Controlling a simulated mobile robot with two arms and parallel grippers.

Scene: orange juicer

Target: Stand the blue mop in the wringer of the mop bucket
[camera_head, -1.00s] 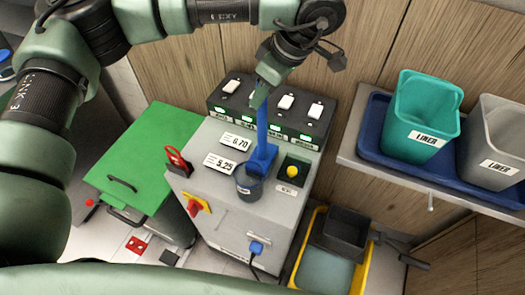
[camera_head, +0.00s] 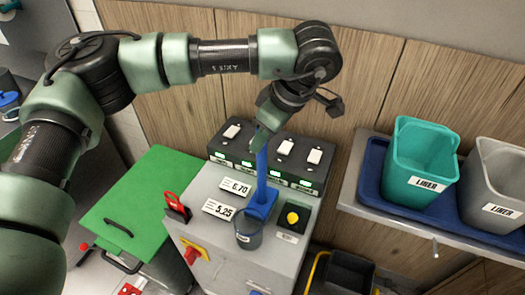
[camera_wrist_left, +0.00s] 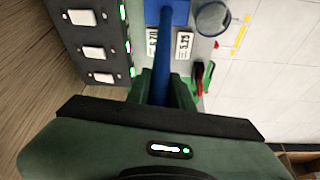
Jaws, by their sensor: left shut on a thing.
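My left gripper (camera_head: 267,122) is shut on the blue handle of the blue mop (camera_head: 262,167), which hangs down with its blocky blue head in front of the grey cabinet top. I cannot tell whether the head touches the cabinet. In the left wrist view, the mop (camera_wrist_left: 163,50) runs away from between the fingers of my gripper (camera_wrist_left: 162,88). The mop bucket's yellow rim (camera_head: 314,272) and black wringer (camera_head: 345,272) show at the bottom, right of the cabinet. The bucket's lower part is out of frame. My right gripper is not in view.
The grey cabinet (camera_head: 215,252) carries a dark translucent cup (camera_head: 249,232), price cards, a yellow button (camera_head: 292,218) and a black switch panel (camera_head: 285,148). A shelf at right holds a blue tray (camera_head: 372,190) with a teal bin (camera_head: 420,160) and a grey bin (camera_head: 497,180). A green lid (camera_head: 140,205) lies left.

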